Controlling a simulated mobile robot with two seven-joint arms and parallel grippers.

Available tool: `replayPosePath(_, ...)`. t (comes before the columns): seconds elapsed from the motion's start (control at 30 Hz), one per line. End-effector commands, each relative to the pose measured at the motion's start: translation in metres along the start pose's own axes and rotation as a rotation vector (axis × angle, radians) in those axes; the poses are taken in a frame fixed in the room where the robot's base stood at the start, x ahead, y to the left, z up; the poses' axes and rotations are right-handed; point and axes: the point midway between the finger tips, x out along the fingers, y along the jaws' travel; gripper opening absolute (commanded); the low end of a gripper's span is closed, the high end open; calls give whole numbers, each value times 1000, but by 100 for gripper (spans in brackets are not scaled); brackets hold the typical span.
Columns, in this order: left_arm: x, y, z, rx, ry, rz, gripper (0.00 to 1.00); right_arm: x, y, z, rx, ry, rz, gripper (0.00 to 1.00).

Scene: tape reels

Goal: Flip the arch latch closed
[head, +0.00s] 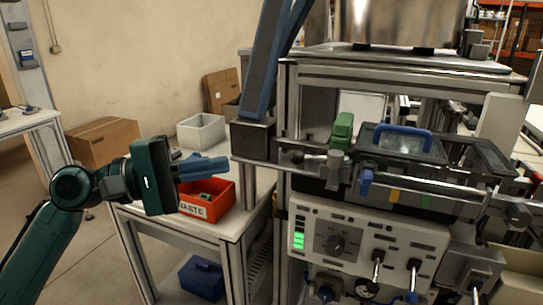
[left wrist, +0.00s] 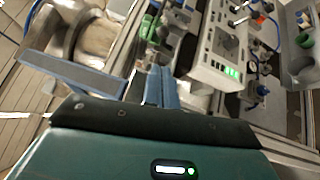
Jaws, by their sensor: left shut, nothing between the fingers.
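A blue arch-shaped bar (head: 405,132) stands up over a dark glass-topped lid (head: 388,146) on the machine; I take it to be the arch latch. A green upright block (head: 341,131) stands just left of the lid. My left gripper (head: 222,165) is shut and empty, in the air left of the machine and well apart from the arch. Its blue fingers also show together in the left wrist view (left wrist: 161,88). I cannot make out the arch clearly in the left wrist view. My right gripper is not in view.
A red bin marked WASTE (head: 222,204) sits on the side table below my left gripper. The control panel (head: 310,236) with knobs is below the lid. A grey bin (head: 201,131) stands behind.

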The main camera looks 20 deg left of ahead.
Motion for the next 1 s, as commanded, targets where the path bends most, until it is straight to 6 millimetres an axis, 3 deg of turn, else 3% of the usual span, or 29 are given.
replayPosePath(0.6, 86, 3, 0, -1, 0, 4, 0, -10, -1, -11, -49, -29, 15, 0)
replayPosePath(1.0, 98, 0, 0, -1, 1, 0, 0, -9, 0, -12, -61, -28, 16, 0)
